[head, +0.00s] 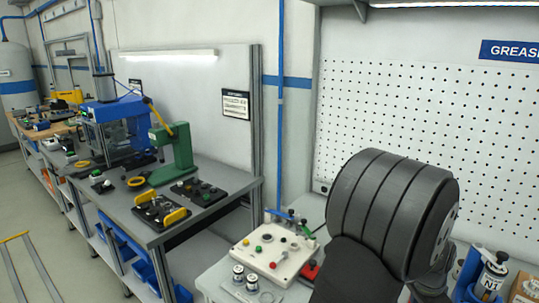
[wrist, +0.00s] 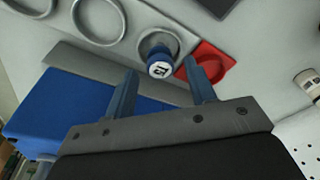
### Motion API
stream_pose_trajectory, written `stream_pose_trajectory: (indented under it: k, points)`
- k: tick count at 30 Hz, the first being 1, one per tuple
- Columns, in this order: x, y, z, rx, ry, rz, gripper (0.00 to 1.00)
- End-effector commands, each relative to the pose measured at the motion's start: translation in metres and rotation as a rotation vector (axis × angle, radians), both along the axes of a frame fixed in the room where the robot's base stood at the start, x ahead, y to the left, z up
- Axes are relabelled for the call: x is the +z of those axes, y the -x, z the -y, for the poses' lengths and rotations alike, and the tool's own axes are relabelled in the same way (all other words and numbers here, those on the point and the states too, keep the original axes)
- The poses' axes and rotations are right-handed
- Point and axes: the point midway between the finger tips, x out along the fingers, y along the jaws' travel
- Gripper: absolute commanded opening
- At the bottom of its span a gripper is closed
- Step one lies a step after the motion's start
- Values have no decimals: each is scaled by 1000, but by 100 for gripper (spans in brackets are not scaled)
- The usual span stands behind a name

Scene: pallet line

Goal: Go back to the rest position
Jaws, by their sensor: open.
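My gripper (wrist: 160,72) shows in the wrist view with its two blue fingers spread wide apart. Nothing is clasped between them. A small blue and white round piece with a dark marking (wrist: 163,60) sits in a grey ring holder just past the fingertips. I cannot tell how far it is from them. In the head view the gripper cannot be made out; a large dark part of my arm fills the right foreground.
Near the fingers are a red tray (wrist: 207,57), empty grey rings (wrist: 98,20) and a blue box (wrist: 60,108). The head view shows a control box (head: 273,250), small metal cylinders (head: 252,282), a green press (head: 172,150) on a bench, and a pegboard wall (head: 420,110).

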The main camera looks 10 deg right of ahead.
Motion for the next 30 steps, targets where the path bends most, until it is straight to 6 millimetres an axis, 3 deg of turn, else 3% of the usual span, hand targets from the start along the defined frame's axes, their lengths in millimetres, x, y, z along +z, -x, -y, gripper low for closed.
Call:
stream_pose_trajectory:
  k: [14, 15, 30]
  points:
    - [95, 0, -15, 0, 0, 1, 50]
    - [79, 1, -13, -1, -7, -4, 50]
    - [-22, 1, 2, 0, -6, -3, 50]
